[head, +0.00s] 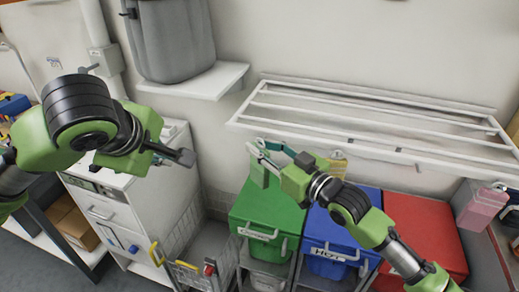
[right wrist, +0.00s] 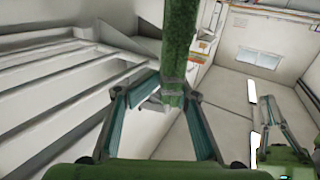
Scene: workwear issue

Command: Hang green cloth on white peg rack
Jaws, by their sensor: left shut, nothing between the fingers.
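A narrow strip of green cloth (head: 259,173) hangs beside the left end of the white wall rack (head: 370,115), below its front rail. My right gripper (head: 256,150) is at the top of the cloth. In the right wrist view the cloth (right wrist: 179,45) runs between the fingertips, which close in on it from both sides. The rack's bars (right wrist: 50,98) lie to the left in that view. I make out long bars and small fittings on the front rail, but no clear pegs. My left gripper (head: 184,157) is shut and empty, well left of the rack.
A green bin (head: 262,212), a blue bin (head: 340,222) and a red bin (head: 425,230) stand below the rack. A grey container (head: 172,40) sits on a white shelf (head: 205,80). A white cabinet (head: 120,205) is at left. A pink item (head: 480,210) is at far right.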

